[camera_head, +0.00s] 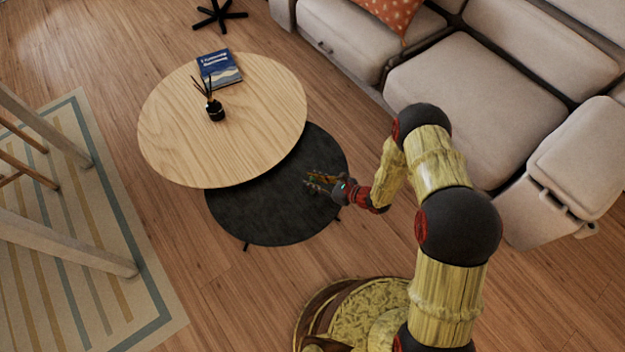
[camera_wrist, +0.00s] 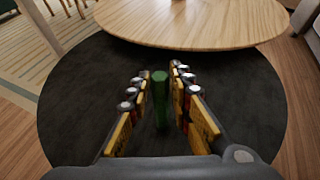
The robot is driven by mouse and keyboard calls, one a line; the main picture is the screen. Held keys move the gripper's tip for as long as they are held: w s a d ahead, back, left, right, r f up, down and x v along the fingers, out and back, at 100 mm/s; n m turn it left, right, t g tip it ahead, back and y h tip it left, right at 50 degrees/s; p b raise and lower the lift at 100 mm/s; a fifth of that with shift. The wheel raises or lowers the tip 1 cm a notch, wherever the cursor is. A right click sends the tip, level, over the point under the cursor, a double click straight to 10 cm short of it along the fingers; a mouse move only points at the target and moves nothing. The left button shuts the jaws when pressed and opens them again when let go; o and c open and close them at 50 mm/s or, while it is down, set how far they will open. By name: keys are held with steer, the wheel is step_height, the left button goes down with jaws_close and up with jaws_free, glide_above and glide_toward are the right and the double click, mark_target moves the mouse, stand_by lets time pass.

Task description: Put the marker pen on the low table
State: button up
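The green marker pen (camera_wrist: 160,102) stands between the two fingers of my gripper (camera_wrist: 157,80) in the wrist view. A narrow gap shows on each side of it, so the fingers look open around it and not closed on it. In the head view my gripper (camera_head: 318,182) is over the right part of the low black round table (camera_head: 265,220), and only a small bit of green shows at its fingers. The black table top (camera_wrist: 75,120) lies beneath the fingers in the wrist view. Whether the pen's lower end touches it is hard to tell.
A higher round wooden table (camera_head: 190,140) overlaps the black table's far left side. It carries a blue book (camera_head: 219,68) and a dark reed diffuser (camera_head: 215,110). A grey sofa (camera_head: 460,85) is at right. The black table's front is bare.

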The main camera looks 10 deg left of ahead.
steer(key=shift+o, duration=1)
